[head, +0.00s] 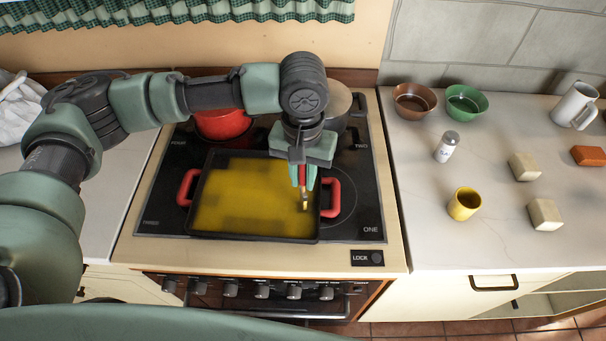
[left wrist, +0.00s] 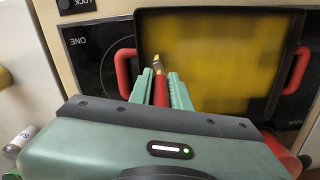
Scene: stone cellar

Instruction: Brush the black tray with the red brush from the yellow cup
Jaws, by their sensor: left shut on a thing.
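The black tray (head: 318,228) with red handles sits on the black stovetop, its inside mostly covered in yellow with some darker patches. It also shows in the left wrist view (left wrist: 215,13). My left gripper (head: 304,185) is shut on the red brush (left wrist: 160,90), over the right part of the tray. The brush points down, its tip (head: 305,204) yellowish; I cannot tell whether it touches the tray. The yellow cup (head: 464,204) stands on the right counter, with no brush in it. My right gripper is not in view.
A red pot (head: 222,124) and a partly hidden lidded pot (head: 338,100) stand behind the tray. The right counter holds a brown bowl (head: 414,100), green bowl (head: 466,103), shaker (head: 447,147), white mug (head: 574,106), pale blocks (head: 545,214) and an orange block (head: 588,156).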

